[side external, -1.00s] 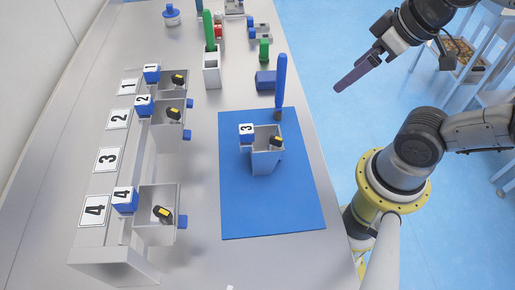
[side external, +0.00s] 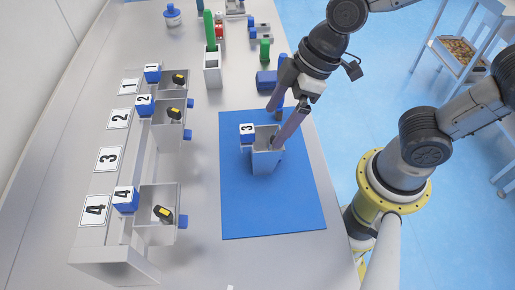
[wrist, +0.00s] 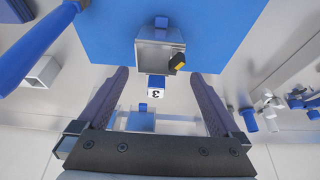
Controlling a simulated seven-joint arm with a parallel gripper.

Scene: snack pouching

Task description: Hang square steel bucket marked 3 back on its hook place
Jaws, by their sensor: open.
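The square steel bucket marked 3 (side external: 267,162) stands upright on the blue mat (side external: 272,210), with its blue and white number block (side external: 246,133) on its left side. It also shows in the wrist view (wrist: 152,56), ahead of the fingers, with a black and yellow piece at its rim. My gripper (side external: 276,122) is open and empty over the bucket's right side; whether a finger touches it I cannot tell. In the wrist view, the fingers (wrist: 160,75) spread either side of the number block. The place by label 3 (side external: 108,160) on the steel rack (side external: 140,170) has no bucket.
Buckets 1 (side external: 172,83), 2 (side external: 166,133) and 4 (side external: 155,228) hang along the rack on the left. A grey holder with a green handle (side external: 212,70) and a blue block (side external: 266,80) stand behind the mat. The table between rack and mat is clear.

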